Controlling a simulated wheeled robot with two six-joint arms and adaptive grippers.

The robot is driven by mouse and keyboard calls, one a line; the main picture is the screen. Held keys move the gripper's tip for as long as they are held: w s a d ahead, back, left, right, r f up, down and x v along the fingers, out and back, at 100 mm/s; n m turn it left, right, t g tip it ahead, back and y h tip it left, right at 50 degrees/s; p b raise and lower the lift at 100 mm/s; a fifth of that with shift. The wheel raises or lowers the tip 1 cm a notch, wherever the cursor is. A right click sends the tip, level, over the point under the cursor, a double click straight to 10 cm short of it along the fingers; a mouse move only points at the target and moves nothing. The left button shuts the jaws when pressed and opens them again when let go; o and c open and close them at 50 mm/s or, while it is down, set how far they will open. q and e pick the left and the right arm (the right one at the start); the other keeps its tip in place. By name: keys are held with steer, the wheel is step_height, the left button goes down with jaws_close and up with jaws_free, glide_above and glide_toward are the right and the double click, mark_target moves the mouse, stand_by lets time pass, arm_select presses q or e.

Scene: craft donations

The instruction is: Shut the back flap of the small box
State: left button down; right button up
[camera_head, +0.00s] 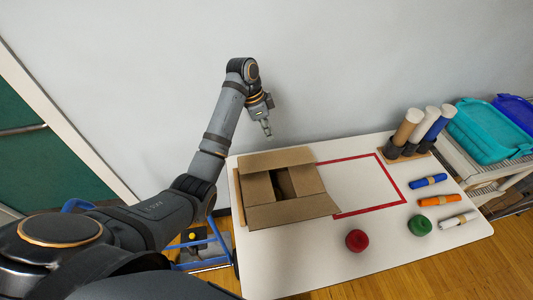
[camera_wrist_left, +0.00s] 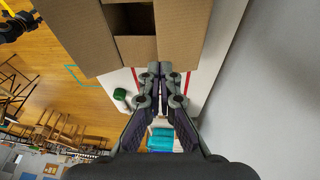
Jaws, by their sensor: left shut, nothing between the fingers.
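The small box (camera_head: 250,188) is brown cardboard and sits at the left of the white table. Its two side flaps lie inward over the top with a dark gap between them. The back flap (camera_head: 275,160) is open along the wall side, and the front flap (camera_head: 292,212) is open toward the front. In the left wrist view the back flap (camera_wrist_left: 183,35) is at the upper right. My left gripper (camera_head: 267,129) is shut and empty, above and behind the box near the wall, apart from the flap. It also shows in the left wrist view (camera_wrist_left: 163,72). My right gripper is not in view.
A red-taped rectangle (camera_head: 376,205) lies empty right of the box. A red roll (camera_head: 357,240), a green roll (camera_head: 419,225) and banded blue, orange and white bundles lie nearby. Tubes stand in a holder (camera_head: 395,150) at the back right, beside a cart with a teal tray (camera_head: 490,130).

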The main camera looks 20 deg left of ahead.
arm_select(q)
steer(key=f, duration=0.1)
steer(key=b, duration=0.3)
glide_toward(280, 167)
steer(key=shift+w+d+f, duration=0.6)
steer(key=shift+w+f, duration=0.15)
steer(key=shift+f, duration=0.05)
steer(key=f, duration=0.1)
steer(key=f+p, duration=0.1)
steer(key=s+f, duration=0.1)
steer(key=shift+d+f+p, duration=0.25)
steer(key=shift+d+p, duration=0.05)
steer(key=shift+p, duration=0.05)
steer(key=shift+f, duration=0.6)
steer(key=shift+d, duration=0.1)
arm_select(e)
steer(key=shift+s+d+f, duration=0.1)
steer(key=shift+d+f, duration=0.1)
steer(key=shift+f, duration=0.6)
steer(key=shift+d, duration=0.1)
